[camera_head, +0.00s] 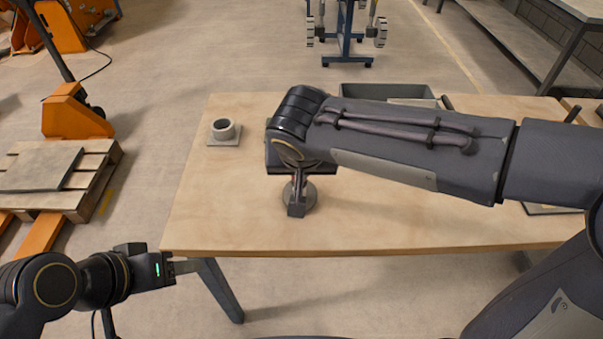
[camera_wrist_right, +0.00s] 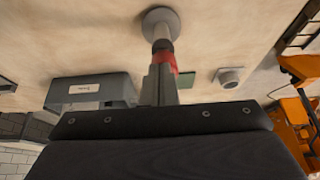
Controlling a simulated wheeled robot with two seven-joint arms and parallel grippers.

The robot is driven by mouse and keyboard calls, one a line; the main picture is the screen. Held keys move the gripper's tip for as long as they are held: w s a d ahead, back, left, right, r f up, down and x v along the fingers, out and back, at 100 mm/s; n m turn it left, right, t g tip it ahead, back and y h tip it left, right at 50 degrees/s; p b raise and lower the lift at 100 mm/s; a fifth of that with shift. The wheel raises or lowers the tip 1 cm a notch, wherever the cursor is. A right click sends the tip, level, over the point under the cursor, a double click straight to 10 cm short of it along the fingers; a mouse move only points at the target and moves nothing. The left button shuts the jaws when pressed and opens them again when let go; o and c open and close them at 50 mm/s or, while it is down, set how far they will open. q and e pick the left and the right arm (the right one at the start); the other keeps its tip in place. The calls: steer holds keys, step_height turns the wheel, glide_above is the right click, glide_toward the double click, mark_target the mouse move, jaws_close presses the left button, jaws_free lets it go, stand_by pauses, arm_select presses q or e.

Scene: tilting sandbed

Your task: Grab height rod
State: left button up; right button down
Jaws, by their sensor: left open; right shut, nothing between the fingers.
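A round grey base (camera_head: 311,193) stands on the wooden table, partly hidden by my right gripper (camera_head: 297,208). In the right wrist view a short upright rod (camera_wrist_right: 161,32) with a dark part and a red part rises from this round base; it looks like the height rod. My right gripper (camera_wrist_right: 160,75) is shut and empty, its fingers overlapping the red part in that view. I cannot tell whether they touch it. My left gripper (camera_head: 178,267) is open and empty, off the table's front left corner, pointing right.
A grey ring on a square plate (camera_head: 225,139) stands on the table (camera_head: 200,215) at the left. A grey bin (camera_head: 385,90) is at the back, partly behind my right arm. The table's front left is clear. A pallet (camera_head: 90,190) lies on the floor at the left.

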arm_select(q)
step_height(320, 180, down, 10)
steer(key=b, duration=0.8)
steer(key=shift+w+r, duration=0.15)
steer(key=shift+r, duration=0.05)
arm_select(e)
steer(key=s, duration=0.1)
steer(key=s+f+t, duration=0.1)
steer(key=s, duration=0.1)
steer(key=s+f+t, duration=0.1)
steer(key=shift+s+d+f, duration=0.1)
steer(key=shift+s, duration=0.25)
arm_select(q)
steer(key=shift+o, duration=0.2)
